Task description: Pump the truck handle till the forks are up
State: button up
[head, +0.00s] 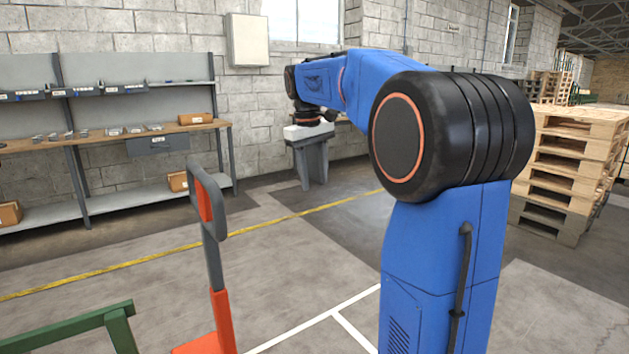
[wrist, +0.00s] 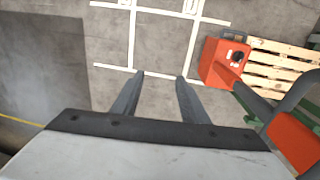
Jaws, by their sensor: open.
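The truck handle (head: 208,207) is a grey loop with a red insert on a grey and orange shaft, standing upright left of my arm in the head view. In the wrist view the handle (wrist: 293,140) is at the lower right, with its shaft running to the orange truck body (wrist: 222,63). The forks cannot be made out clearly; a wooden pallet (wrist: 272,70) lies beyond the body. My gripper (wrist: 158,76) is open and empty, its two fingers apart over bare floor, left of the handle and not touching it.
A green rail (head: 70,327) stands at the lower left. A workbench with shelves (head: 110,140) lines the back wall. The floor around the handle's right side is clear.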

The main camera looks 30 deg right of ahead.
jog(key=shift+d+f, duration=0.1)
jog(key=shift+f, duration=0.55)
grip_shut()
grip_release()
jog(key=shift+r, duration=0.15)
notch_tip(320, 180, up, 17)
jog(key=a, duration=0.2)
